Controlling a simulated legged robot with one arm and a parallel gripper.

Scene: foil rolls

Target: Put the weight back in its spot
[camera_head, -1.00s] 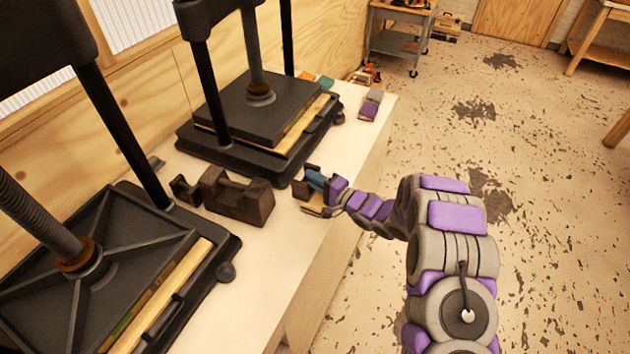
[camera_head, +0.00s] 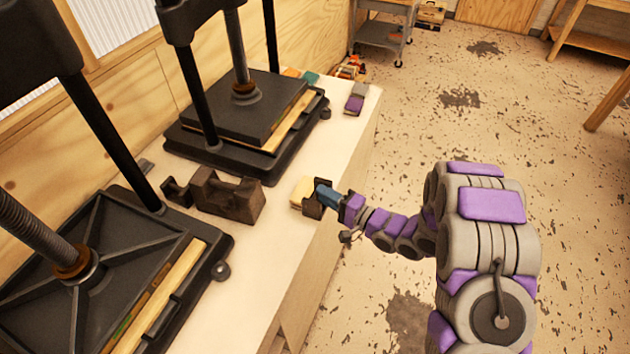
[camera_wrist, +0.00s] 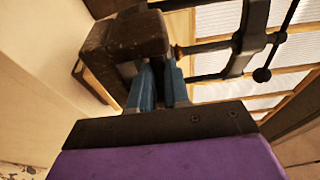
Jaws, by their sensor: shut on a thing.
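My gripper (camera_head: 319,200) is shut on a dark brown weight (camera_head: 313,209) near the right edge of the white bench. In the wrist view the held weight (camera_wrist: 125,45) is a dark block, and the blue fingers (camera_wrist: 160,85) close on its narrow part. A pale tan pad (camera_head: 301,191) lies on the bench just left of the held weight. Whether the weight touches the pad or bench cannot be told. Other dark brown weights of different sizes stand in a row to the left: a large notched one (camera_head: 235,200) and a small one (camera_head: 175,191).
Two black screw presses stand on the bench, one near (camera_head: 95,275) and one farther back (camera_head: 225,145). A purple-and-grey block (camera_head: 355,101) lies at the far bench end. Open floor lies to the right.

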